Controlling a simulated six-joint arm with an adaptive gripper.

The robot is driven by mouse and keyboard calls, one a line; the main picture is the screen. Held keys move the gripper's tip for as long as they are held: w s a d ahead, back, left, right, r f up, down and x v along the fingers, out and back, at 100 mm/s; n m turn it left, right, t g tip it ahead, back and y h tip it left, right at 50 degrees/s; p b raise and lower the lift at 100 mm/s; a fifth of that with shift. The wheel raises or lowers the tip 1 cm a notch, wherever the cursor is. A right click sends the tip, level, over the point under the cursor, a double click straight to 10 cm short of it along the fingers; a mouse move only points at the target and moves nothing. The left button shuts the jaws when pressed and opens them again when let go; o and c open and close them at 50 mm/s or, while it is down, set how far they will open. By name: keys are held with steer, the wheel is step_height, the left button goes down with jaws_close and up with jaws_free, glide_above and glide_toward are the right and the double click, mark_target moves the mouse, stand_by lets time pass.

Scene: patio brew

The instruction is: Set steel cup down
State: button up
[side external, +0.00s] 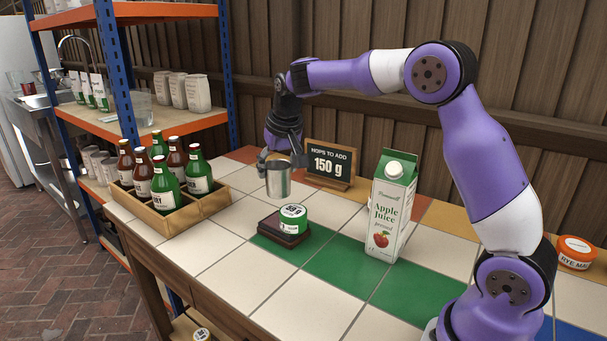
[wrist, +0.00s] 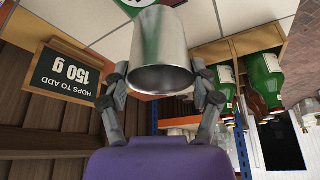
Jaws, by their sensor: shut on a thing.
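The steel cup (side external: 278,179) is a plain silver cylinder, held upright above the tiled table in the side external view. My gripper (side external: 280,160) is shut on it, with a finger on each side. In the wrist view the cup (wrist: 160,58) fills the upper middle between the fingers of my gripper (wrist: 160,85), its open mouth toward the camera. Its inside looks grey; I see no contents. From the side, the gap between the cup's base and the table is hard to judge.
A green-labelled tin (side external: 293,219) sits on a dark scale (side external: 284,232) just in front. An apple juice carton (side external: 392,210) stands to the right, a sign (side external: 331,163) behind. A wooden crate (side external: 174,219) of several bottles is at left. White tiles (side external: 224,240) between crate and scale are clear.

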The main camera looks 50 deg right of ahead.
steer(key=w+a+n+y, duration=0.2)
steer(key=a+n, duration=0.3)
steer(key=a, duration=1.6)
steer(key=shift+n+t, duration=0.3)
steer(key=shift+w+d+f, duration=0.95)
steer(key=shift+d+f, duration=0.65)
steer(key=shift+f, duration=0.15)
steer(key=shift+w+d+f, duration=0.9)
steer(key=shift+d+f, duration=0.7)
steer(key=shift+f, duration=0.2)
steer(key=shift+w+d+f, duration=0.95)
steer(key=shift+d+f, duration=0.65)
steer(key=shift+f, duration=0.15)
steer(key=shift+f, duration=0.15)
steer(key=o, duration=1.1)
steer(key=shift+o, duration=0.2)
